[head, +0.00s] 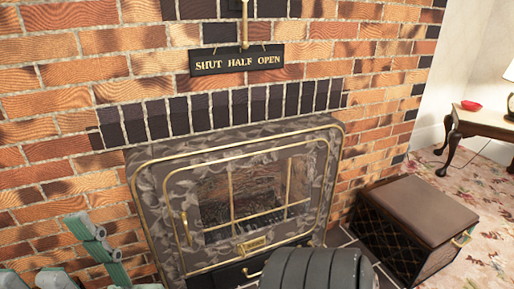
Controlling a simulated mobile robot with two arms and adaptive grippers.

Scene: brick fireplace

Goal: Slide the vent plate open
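A dark sign plate (237,59) reading "SHUT HALF OPEN" is fixed to the brick wall above the fireplace. A thin brass rod (244,25) comes down to the plate's top edge near its middle, above the word "HALF". The fireplace front (165,190) below has a brass-trimmed glass door, which looks closed. A small brass plate (252,244) sits at the door's lower edge, above a dark lower panel. I cannot tell which of these parts is the vent plate.
A brown-topped box (418,208) stands right of the fireplace on the floor. A wooden side table (480,122) with a red dish (471,105) is at the far right. Grey-green pieces at lower left and a dark ribbed shape at bottom centre block part of the view.

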